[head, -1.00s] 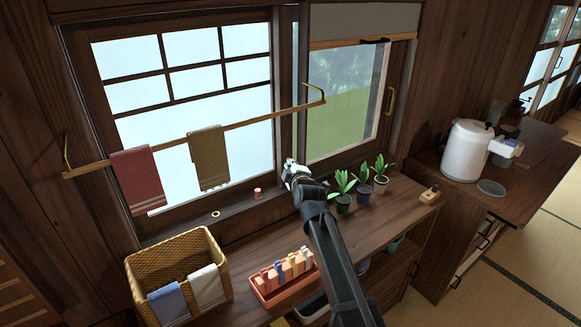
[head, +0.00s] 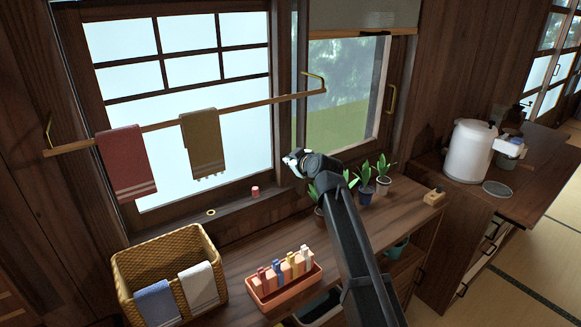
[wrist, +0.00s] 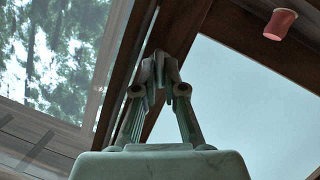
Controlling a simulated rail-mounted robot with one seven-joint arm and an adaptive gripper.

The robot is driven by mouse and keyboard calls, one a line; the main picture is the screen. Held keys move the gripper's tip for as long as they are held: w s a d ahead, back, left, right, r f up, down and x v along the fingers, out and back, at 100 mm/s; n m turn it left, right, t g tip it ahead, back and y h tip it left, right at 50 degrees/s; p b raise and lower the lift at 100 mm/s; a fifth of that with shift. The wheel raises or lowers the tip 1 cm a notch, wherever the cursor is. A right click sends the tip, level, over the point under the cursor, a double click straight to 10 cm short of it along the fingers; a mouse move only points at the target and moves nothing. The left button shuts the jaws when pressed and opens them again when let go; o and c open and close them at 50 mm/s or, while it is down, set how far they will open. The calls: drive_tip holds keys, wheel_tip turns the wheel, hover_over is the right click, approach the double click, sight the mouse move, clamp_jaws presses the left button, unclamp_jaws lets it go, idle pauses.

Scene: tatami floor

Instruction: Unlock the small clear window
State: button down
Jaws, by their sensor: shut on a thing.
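The small clear window (head: 345,95) is the right pane, with green and trees showing through it. It also shows in the wrist view (wrist: 50,50) at the upper left. My gripper (head: 292,159) is at the foot of the dark upright frame between the clear pane and the frosted window (head: 240,130). In the wrist view, my gripper (wrist: 160,72) has its fingertips close together in front of that dark frame. They are shut on a small part there, likely the window lock, which the fingers mostly hide. I cannot tell the lock's position.
Potted plants (head: 363,190) stand on the shelf, close to my arm. A towel rail (head: 255,107) with two towels crosses the frosted window. A wicker basket (head: 175,250) stands at left.

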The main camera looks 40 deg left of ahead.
drive_tip(key=shift+w+m+g+b, duration=0.1)
drive_tip(key=shift+m+g+b, duration=0.3)
drive_tip(key=shift+m+g, duration=0.25)
drive_tip(key=c, duration=1.3)
unclamp_jaws()
drive_tip(key=shift+o, duration=0.2)
drive_tip(key=shift+d+r, duration=0.1)
drive_tip(key=v, duration=0.7)
drive_tip(key=shift+s+d, duration=0.35)
